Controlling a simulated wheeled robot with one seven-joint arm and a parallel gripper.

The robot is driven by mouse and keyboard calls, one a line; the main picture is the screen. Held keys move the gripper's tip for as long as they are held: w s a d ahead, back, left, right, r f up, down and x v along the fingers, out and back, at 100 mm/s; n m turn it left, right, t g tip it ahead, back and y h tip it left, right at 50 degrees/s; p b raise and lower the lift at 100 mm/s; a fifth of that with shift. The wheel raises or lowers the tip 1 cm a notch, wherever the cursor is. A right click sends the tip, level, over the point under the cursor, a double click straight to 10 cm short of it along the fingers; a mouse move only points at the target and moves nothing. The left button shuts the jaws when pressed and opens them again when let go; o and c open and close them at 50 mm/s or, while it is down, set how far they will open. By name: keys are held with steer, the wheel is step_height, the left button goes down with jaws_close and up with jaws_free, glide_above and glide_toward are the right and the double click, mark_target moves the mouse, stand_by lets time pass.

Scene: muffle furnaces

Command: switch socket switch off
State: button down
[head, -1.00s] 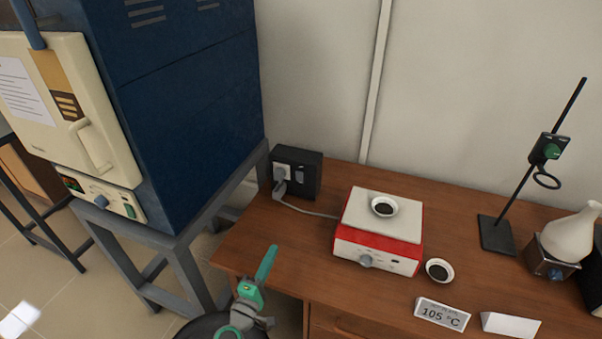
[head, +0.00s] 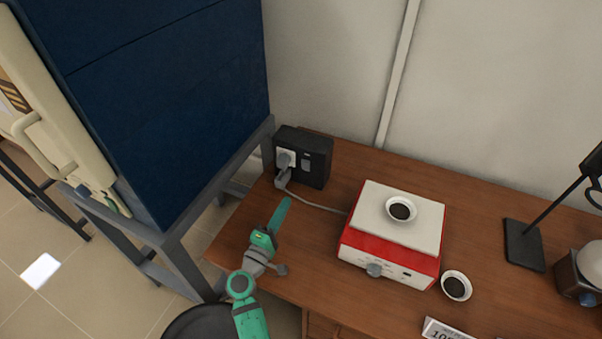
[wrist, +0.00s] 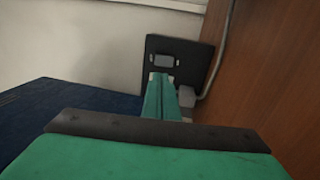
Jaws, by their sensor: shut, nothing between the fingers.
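A black socket box (head: 318,160) stands at the back left of the wooden table against the wall. A grey plug (head: 284,160) sits in its left part, and a small switch (head: 306,160) is on its right part. My gripper (head: 283,204) is shut and empty, its green fingers pointing at the box from the front, a short way off. In the wrist view the closed fingers (wrist: 160,84) point at the box (wrist: 188,50), just below the switch (wrist: 164,60). The plug is partly hidden there beside the fingers. I cannot tell the switch's position.
A red and white hotplate (head: 395,235) with a dish on top stands to the right. Its cable (head: 318,206) runs to the plug. Another dish (head: 456,286) lies beside it. The blue furnace (head: 180,100) stands close on the left.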

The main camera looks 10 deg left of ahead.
steer(key=x, duration=1.3)
steer(key=shift+w+d+r, duration=0.1)
steer(key=shift+w, duration=0.3)
steer(key=shift+w+r, duration=0.15)
steer(key=shift+w, duration=0.05)
steer(key=shift+s, duration=0.2)
glide_toward(307, 164)
steer(key=s+a+r, duration=0.1)
steer(key=s+r, duration=0.1)
steer(key=s, duration=0.5)
steer(key=shift+a+r, duration=0.4)
